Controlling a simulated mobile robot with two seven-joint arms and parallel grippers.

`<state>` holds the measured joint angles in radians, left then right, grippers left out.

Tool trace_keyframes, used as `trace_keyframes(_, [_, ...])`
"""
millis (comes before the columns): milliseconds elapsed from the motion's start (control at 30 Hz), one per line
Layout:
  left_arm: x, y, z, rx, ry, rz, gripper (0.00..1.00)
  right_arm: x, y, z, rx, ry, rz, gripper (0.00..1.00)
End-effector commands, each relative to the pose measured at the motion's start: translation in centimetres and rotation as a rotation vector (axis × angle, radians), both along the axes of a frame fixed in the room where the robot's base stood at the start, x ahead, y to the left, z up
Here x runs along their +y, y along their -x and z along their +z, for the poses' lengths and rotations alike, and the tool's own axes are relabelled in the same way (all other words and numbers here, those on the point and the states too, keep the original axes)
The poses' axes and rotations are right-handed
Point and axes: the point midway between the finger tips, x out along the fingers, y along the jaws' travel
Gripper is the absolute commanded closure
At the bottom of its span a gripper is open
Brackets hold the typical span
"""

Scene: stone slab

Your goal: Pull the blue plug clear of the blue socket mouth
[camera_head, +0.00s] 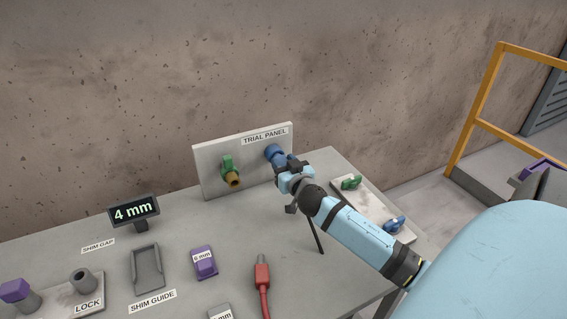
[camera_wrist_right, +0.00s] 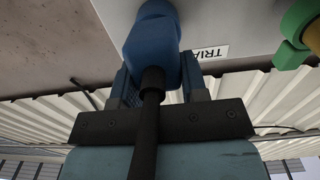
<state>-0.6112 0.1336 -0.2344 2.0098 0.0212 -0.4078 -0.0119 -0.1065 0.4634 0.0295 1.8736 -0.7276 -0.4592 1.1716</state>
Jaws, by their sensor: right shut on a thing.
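The blue plug (camera_wrist_right: 152,52) is between the fingers of my right gripper (camera_head: 287,168), which is shut on it. In the right wrist view, my gripper (camera_wrist_right: 158,95) has a finger on each side of the plug, and a black cable runs back from it. The blue socket (camera_head: 273,151) is on the upright trial panel (camera_head: 211,162). The plug lines up with the socket mouth, and its front end is close to or inside it; I cannot tell whether there is a gap. My left gripper is not in view.
A green socket with a brass-coloured plug (camera_head: 232,179) is left on the panel. A pale board with a green (camera_head: 351,182) and a blue part (camera_head: 394,224) lies right of my arm. A red plug (camera_head: 262,275), purple block (camera_head: 204,262) and shim guide (camera_head: 147,269) stand in front.

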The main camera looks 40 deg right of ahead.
Motion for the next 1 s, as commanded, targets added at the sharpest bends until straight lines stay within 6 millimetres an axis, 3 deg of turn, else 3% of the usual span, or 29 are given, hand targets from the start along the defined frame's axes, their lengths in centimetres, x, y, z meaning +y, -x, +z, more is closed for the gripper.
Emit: trace_keyframes(1000, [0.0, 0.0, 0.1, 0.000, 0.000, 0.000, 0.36, 1.0, 3.3, 0.1, -0.001, 0.000, 0.000, 0.91])
